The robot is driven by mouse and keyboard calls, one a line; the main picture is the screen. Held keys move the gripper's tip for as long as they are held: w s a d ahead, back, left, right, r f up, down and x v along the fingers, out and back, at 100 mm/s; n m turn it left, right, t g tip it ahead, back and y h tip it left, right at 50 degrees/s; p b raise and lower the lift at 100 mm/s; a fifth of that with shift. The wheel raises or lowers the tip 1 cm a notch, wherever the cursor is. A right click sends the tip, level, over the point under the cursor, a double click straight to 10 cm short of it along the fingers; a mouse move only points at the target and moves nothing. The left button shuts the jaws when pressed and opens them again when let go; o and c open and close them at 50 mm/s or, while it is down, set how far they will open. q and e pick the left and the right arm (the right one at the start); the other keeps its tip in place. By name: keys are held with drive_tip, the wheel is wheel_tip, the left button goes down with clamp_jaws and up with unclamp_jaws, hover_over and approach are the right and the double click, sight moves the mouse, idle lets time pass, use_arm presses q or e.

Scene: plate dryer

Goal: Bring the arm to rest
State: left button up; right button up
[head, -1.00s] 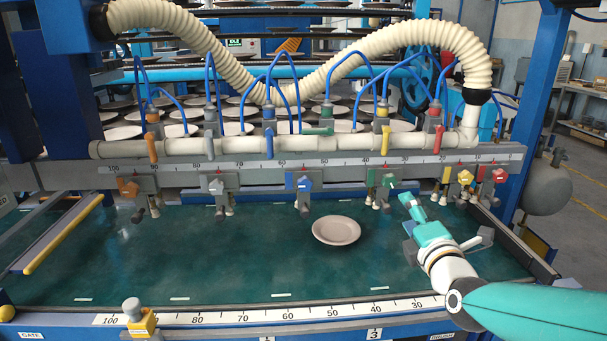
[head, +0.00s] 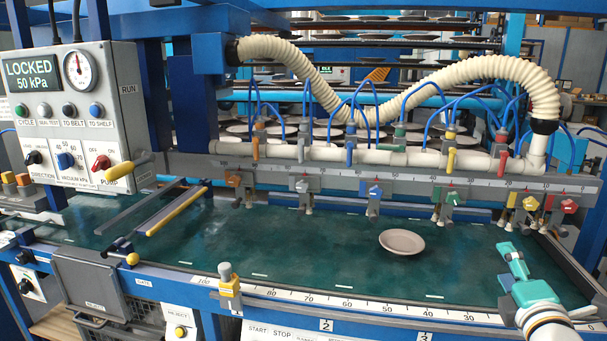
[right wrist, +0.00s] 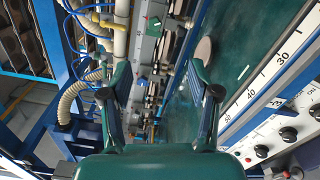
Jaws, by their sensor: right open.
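My right arm comes in at the lower right of the head view. Its teal right gripper (head: 512,268) is over the right end of the green belt (head: 310,255). In the right wrist view the two fingers of the right gripper (right wrist: 160,95) stand apart with nothing between them. A pale round plate (head: 402,242) lies flat on the belt, to the left of the right gripper and apart from it. The plate also shows in the right wrist view (right wrist: 204,50), beyond the right-hand finger. My left gripper is not in view.
A rail with coloured suction clamps (head: 375,192) spans above the belt. A control panel (head: 70,115) at the left reads LOCKED, 50 kPa. A numbered scale (head: 345,305) runs along the front edge, with a yellow-based stop (head: 229,290) there.

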drive_tip(key=a+f+g+y+p, duration=0.3)
drive_tip(key=a+f, duration=0.4)
drive_tip(key=f, duration=0.5)
drive_tip(key=a+f+g+y+p, duration=0.2)
drive_tip(key=a+f+g+p, duration=0.3)
drive_tip(key=f, duration=0.7)
use_arm(q)
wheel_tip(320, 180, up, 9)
drive_tip(key=p, duration=0.1)
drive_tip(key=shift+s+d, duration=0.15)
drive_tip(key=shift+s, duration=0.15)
use_arm(e)
drive_tip(key=s+a+f+m+g+y, duration=0.1)
drive_tip(key=s+a+f+m+g, duration=0.2)
drive_tip(key=s+m, duration=0.4)
drive_tip(key=s+a+f+m+g+y, duration=0.1)
drive_tip(key=s+a+f+m+g, duration=0.2)
drive_tip(key=s+a+f+m, duration=0.3)
drive_tip(key=s+a+f+m+g+y, duration=0.1)
drive_tip(key=s+a+f+m+g, duration=0.1)
drive_tip(key=s+a+f+m, duration=0.2)
drive_tip(key=s+f+m, duration=0.3)
drive_tip(key=s, duration=0.4)
drive_tip(key=shift+a+f+m+g, duration=0.3)
drive_tip(key=shift+a+f+g, duration=0.05)
drive_tip(key=shift+f+g, duration=0.05)
